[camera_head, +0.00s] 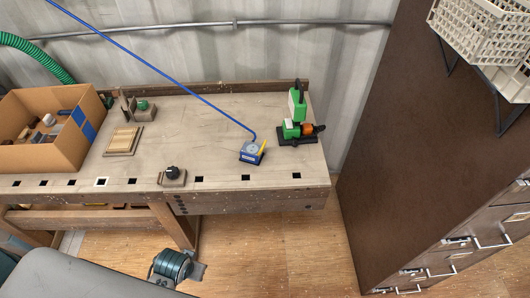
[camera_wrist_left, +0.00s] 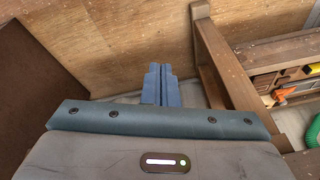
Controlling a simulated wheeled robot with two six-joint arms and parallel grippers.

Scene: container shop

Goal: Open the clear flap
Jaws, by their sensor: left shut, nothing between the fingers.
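I cannot make out a clear flap in either view. A small green machine (camera_head: 296,117) with an orange part and a black base stands at the right end of the workbench; I cannot tell whether it carries a see-through part. My left gripper shows in the left wrist view (camera_wrist_left: 160,72), its two blue-grey fingers together and empty, with wooden flooring behind them. In the head view, teal and grey parts of my left arm (camera_head: 172,264) show low in front of the bench, well apart from the machine. My right gripper is in neither view.
The workbench (camera_head: 200,118) holds a cardboard box (camera_head: 62,152), a wooden block (camera_head: 122,142), a black knob (camera_head: 172,173) and a blue device (camera_head: 251,152) with a blue cord (camera_head: 165,70). A tall brown cabinet (camera_head: 405,130) stands right. Wooden floor (camera_head: 285,250) between them is clear.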

